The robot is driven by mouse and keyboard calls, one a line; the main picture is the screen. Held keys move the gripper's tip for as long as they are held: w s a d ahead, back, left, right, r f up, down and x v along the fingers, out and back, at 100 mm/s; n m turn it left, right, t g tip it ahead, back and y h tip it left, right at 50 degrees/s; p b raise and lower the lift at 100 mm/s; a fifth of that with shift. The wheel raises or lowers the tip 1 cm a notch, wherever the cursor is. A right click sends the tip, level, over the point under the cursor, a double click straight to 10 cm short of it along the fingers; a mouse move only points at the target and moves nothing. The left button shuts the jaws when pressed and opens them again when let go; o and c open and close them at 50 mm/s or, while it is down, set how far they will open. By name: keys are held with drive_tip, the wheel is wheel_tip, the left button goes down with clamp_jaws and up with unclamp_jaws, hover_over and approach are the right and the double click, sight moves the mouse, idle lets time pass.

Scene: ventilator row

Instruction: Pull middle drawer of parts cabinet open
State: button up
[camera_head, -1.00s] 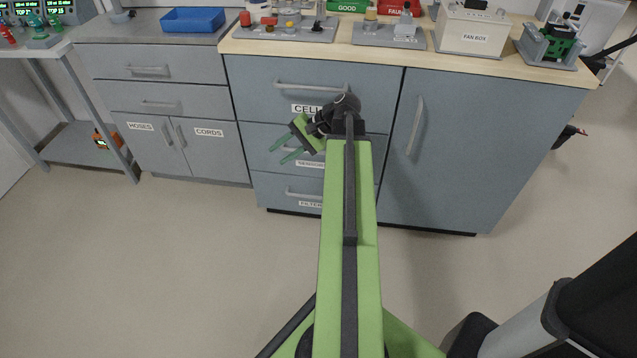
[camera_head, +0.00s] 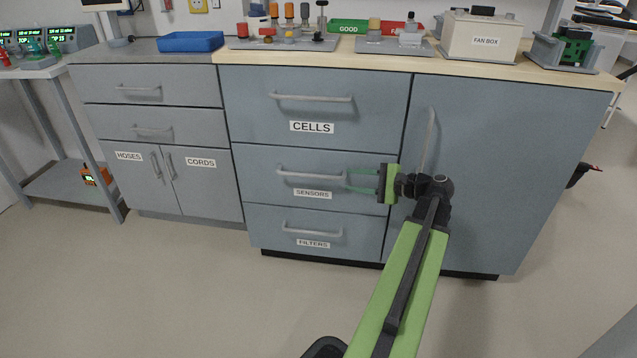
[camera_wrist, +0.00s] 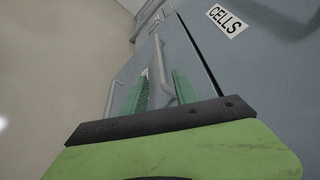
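The parts cabinet is blue-grey, with three stacked drawers. Its middle drawer (camera_head: 262,190), labelled SENSORS, is shut, flush with its neighbours. Its grey bar handle (camera_head: 308,174) runs across the front above the label; in the wrist view the handle (camera_wrist: 163,55) slants close to the right finger. My gripper (camera_head: 348,180), with green fingers, is at the right end of this handle, pointing left along the drawer front. The fingers are apart in both views, and the wrist view shows the gripper (camera_wrist: 160,78) open. I cannot tell whether a finger touches the handle.
The CELLS drawer (camera_head: 250,110) is above and the FILTERS drawer (camera_head: 270,228) below, both shut. A tall cabinet door (camera_head: 480,170) with a vertical handle (camera_head: 429,140) stands right, behind my arm. The floor (camera_head: 200,290) in front is clear.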

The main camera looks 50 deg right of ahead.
sight(325, 178)
drive_tip(key=b+x, duration=0.2)
drive_tip(key=x, duration=0.9)
drive_tip(key=shift+w+a+f, duration=0.1)
drive_tip(key=shift+w, duration=0.2)
clamp_jaws()
idle(0.6)
